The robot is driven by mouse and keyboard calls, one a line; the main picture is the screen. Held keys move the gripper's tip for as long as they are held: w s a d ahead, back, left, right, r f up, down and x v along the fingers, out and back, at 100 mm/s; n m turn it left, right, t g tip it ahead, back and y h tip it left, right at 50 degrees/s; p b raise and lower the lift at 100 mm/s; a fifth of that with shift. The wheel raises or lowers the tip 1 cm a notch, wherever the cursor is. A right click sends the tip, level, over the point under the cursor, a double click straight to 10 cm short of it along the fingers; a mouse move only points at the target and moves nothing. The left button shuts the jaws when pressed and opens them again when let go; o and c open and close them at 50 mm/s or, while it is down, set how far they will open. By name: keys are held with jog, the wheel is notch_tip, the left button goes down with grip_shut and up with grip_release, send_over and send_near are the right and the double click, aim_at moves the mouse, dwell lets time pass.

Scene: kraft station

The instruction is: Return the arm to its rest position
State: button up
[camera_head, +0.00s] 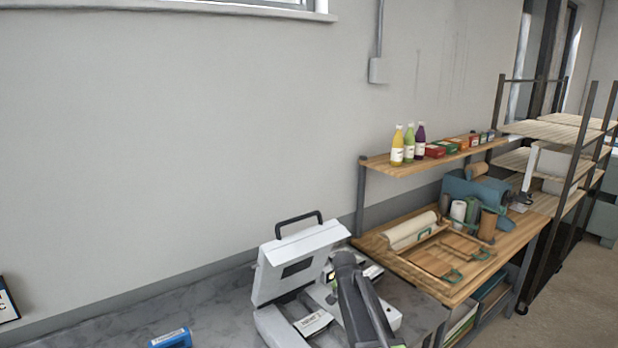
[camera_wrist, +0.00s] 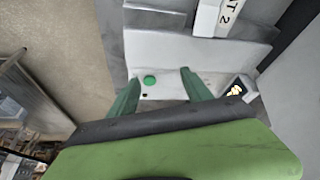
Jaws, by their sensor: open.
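My gripper (camera_wrist: 160,77) shows in the wrist view as two green fingers spread apart, with nothing between them. Just beyond the fingertips is a white machine (camera_wrist: 190,50) with a round green button (camera_wrist: 150,80) and a label strip ending in "T 2". I cannot tell whether the fingers touch it. In the head view my dark arm (camera_head: 362,305) reaches over the grey counter, in front of the white machine (camera_head: 265,280) with its raised lid and black handle. The gripper itself is not clearly visible there.
A blue object (camera_head: 170,339) lies on the grey counter (camera_head: 215,310) at the front. To the right, a wooden bench (camera_head: 510,240) holds rolls and wooden trays, under a shelf (camera_head: 385,168) with bottles and small boxes. A metal rack (camera_head: 575,170) stands further right.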

jog(key=s, duration=0.1)
jog(key=s+d+b, duration=0.1)
jog(key=shift+s+f, duration=0.25)
jog(key=shift+s, duration=0.1)
jog(key=s+f, duration=0.1)
jog(key=s+f+n+b, duration=0.1)
jog(key=shift+d+f+g, duration=0.1)
jog(key=shift+f+g, duration=0.25)
jog(key=shift+g, duration=0.05)
jog(key=s+f+n+g+y+b, duration=0.1)
jog(key=s+f+n+b, duration=0.2)
jog(key=s, duration=0.7)
jog(key=s+d+f+n+g+y+b, duration=0.1)
jog(key=s+f+b, duration=0.3)
jog(key=s, duration=0.5)
jog(key=shift+s+d+f+n+g+y, duration=0.15)
jog(key=shift+s+f+n+g+y, duration=0.2)
jog(key=shift+n, duration=0.55)
jog(key=shift+c, duration=0.4)
